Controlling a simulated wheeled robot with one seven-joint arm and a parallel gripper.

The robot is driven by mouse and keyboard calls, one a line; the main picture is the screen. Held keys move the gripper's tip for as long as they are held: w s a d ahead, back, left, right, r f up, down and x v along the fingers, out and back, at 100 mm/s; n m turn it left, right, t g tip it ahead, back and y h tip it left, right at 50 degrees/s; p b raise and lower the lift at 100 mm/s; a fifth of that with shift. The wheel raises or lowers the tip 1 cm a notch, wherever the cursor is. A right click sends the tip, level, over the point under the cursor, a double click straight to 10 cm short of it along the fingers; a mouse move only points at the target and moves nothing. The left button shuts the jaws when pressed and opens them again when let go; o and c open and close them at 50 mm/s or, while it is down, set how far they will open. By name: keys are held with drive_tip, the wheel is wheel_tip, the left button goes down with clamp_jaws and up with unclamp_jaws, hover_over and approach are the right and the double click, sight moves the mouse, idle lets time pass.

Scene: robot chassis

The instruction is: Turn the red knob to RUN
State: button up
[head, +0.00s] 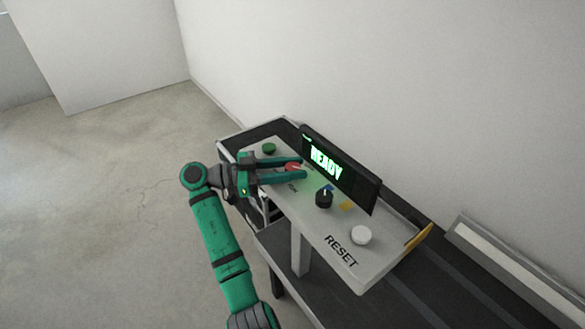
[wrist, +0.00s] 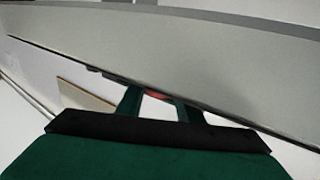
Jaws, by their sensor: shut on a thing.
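The red knob (head: 292,167) sits on the sloped light-grey control panel (head: 312,222), below the left part of the display. My gripper (head: 304,168) reaches in from the left with its two green fingers on either side of the red knob, shut on it. In the wrist view, a bit of the red knob (wrist: 157,95) shows between the fingers, against the panel's edge. The fingers hide part of the knob and most of the lettering near it, so its pointer setting cannot be read. The display (head: 340,170) shows READY in green.
A green button (head: 269,148) is at the panel's far left. A black knob (head: 324,198), a small yellow mark (head: 346,206) and a white button (head: 361,235) by the word RESET lie to the right. The panel stands over a dark bench (head: 430,270) by the wall. Open floor lies left.

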drive_tip(key=o, duration=1)
drive_tip(key=shift+o, duration=0.2)
drive_tip(key=shift+a, duration=0.1)
drive_tip(key=s+a, duration=0.1)
drive_tip(key=a, duration=0.9)
drive_tip(key=shift+s+a, duration=0.3)
drive_tip(key=shift+s, duration=0.1)
